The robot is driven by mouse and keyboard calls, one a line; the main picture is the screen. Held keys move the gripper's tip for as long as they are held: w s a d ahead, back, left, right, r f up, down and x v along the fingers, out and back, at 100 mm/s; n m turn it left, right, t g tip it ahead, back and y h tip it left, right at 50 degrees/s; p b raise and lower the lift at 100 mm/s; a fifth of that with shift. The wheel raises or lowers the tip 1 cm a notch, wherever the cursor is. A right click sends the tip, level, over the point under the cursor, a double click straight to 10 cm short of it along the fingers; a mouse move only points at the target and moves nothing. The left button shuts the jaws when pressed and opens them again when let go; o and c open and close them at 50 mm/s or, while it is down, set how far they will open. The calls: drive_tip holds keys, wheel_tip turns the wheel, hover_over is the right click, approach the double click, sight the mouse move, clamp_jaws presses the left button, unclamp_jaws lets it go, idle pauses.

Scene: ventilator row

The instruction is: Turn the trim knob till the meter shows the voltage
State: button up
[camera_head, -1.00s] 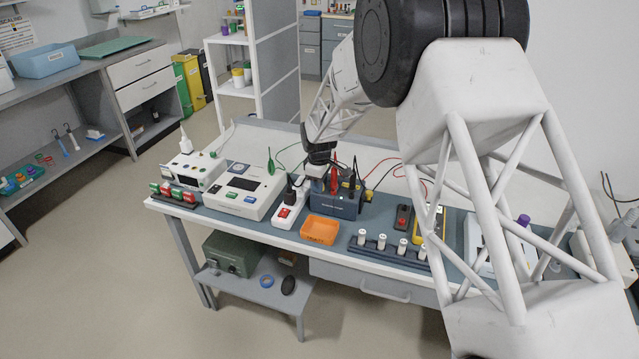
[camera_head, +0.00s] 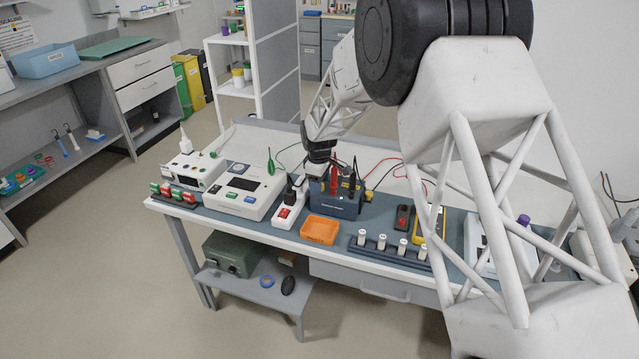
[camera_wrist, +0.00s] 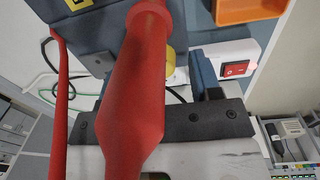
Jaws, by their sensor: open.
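A blue box (camera_head: 338,203) with red and dark plugs on top stands at the middle of the bench. The yellow meter (camera_head: 437,224) is to its right, partly behind my arm; its reading cannot be made out. My gripper (camera_head: 319,168) is over the left rear of the blue box, small and partly hidden. In the wrist view a large red plug (camera_wrist: 134,100) blocks much of the jaws. The blue box (camera_wrist: 90,22) lies beyond it. A yellow rounded part (camera_wrist: 176,62), possibly the trim knob, shows beside the red plug. My gripper is open, and I see nothing held.
An orange tray (camera_head: 320,230) is in front of the box. A white power strip (camera_head: 288,214) with a red switch is to its left, beside a white instrument (camera_head: 245,191). A rack of white cylinders (camera_head: 385,249) lines the front edge. Red, black and green leads lie behind.

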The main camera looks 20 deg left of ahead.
drive_tip(key=shift+s+r, duration=0.2)
drive_tip(key=shift+r, duration=3.4)
drive_tip(key=m, duration=0.6)
drive_tip(key=shift+w+f+m+g, duration=0.1)
drive_tip(key=shift+w+m+g, duration=0.2)
drive_tip(key=shift+m, duration=0.1)
drive_tip(key=shift+f, duration=3.9)
drive_tip(key=c, duration=0.9)
